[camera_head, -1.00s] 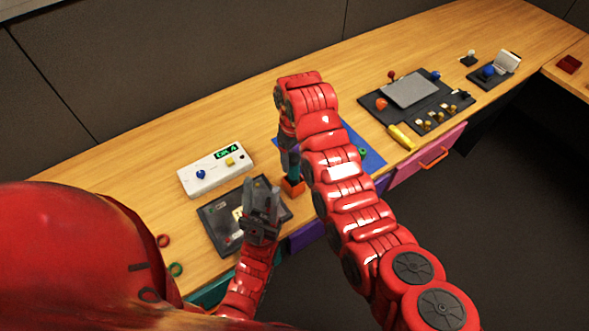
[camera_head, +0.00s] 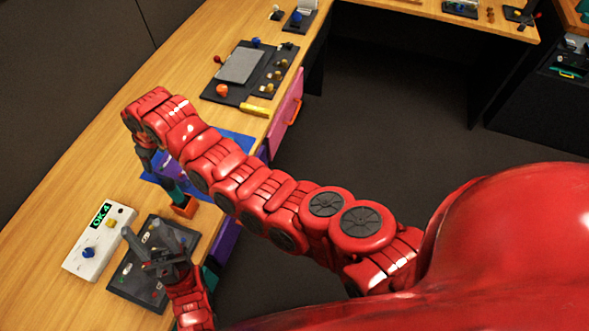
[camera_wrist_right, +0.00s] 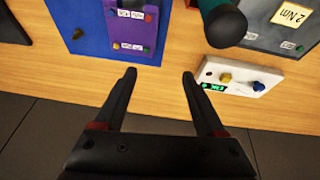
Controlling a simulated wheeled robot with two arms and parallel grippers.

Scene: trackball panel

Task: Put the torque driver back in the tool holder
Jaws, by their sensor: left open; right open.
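The torque driver, with a teal handle (camera_head: 172,188), appears upright at the orange tool holder (camera_head: 184,207) by the bench's front edge; its seating is partly hidden by my right arm. In the right wrist view the driver's teal handle with a dark end (camera_wrist_right: 223,22) stands beyond and right of my fingers, apart from them. My right gripper (camera_wrist_right: 159,76) is open with nothing between its fingers; in the head view it is dark and mostly behind my arm. My left gripper (camera_head: 145,245) is open and empty over the dark panel (camera_head: 125,285).
A white box (camera_head: 78,260) with a green display, a blue knob and a yellow knob sits left of the dark panel. A blue mat (camera_head: 235,138) with a purple block lies behind my right arm. Farther along are a black trackball panel (camera_head: 285,65) and a yellow bar (camera_head: 256,110).

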